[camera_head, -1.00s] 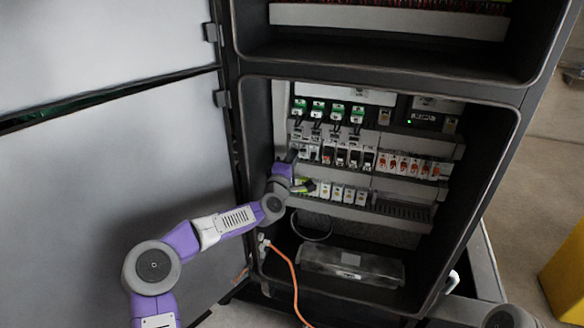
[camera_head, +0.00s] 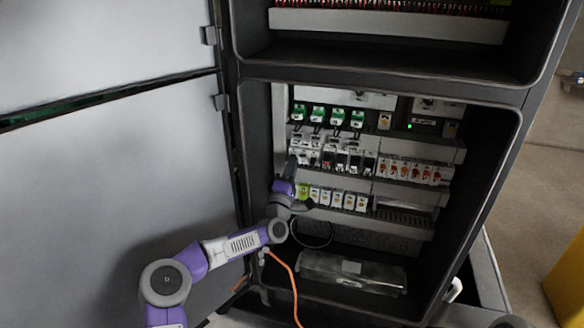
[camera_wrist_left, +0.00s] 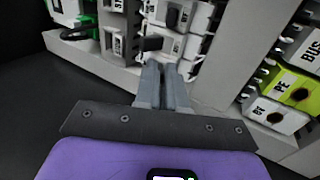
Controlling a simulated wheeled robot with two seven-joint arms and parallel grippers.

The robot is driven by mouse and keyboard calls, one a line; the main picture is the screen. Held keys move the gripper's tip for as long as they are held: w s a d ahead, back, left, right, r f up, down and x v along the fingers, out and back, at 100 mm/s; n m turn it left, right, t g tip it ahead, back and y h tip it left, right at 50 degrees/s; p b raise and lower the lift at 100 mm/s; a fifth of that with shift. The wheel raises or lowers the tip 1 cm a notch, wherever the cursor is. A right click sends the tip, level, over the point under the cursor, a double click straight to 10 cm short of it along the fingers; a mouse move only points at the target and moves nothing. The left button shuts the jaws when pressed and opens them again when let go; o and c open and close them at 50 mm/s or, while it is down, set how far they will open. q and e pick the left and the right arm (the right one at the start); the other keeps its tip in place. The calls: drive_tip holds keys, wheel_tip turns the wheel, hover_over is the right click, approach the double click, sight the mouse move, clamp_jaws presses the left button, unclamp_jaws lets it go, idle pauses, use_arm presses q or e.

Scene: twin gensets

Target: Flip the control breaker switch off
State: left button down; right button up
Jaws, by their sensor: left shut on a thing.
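My left gripper (camera_head: 291,162) is at the left end of the middle row of breakers (camera_head: 342,158) in the open cabinet. In the left wrist view its two fingers (camera_wrist_left: 163,72) lie close together against the front of a white breaker (camera_wrist_left: 172,44). The gripper is shut on a small part there, seemingly the breaker's switch, but the fingertips hide the hold. The control breaker's label is not readable. My right gripper is not in view.
Green-topped breakers (camera_head: 337,117) sit above, and red-marked ones (camera_head: 412,171) to the right. Terminal blocks (camera_head: 337,198) line the row below. The cabinet door (camera_head: 110,190) stands open at the left. An orange cable (camera_head: 291,280) hangs below the arm.

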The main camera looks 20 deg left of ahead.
use_arm(q)
drive_tip(key=shift+r, duration=0.1)
drive_tip(key=c, duration=1.2)
unclamp_jaws()
drive_tip(key=p+v, duration=0.1)
drive_tip(key=v, duration=0.6)
drive_tip(key=shift+s, duration=0.25)
drive_tip(key=shift+f, duration=0.2)
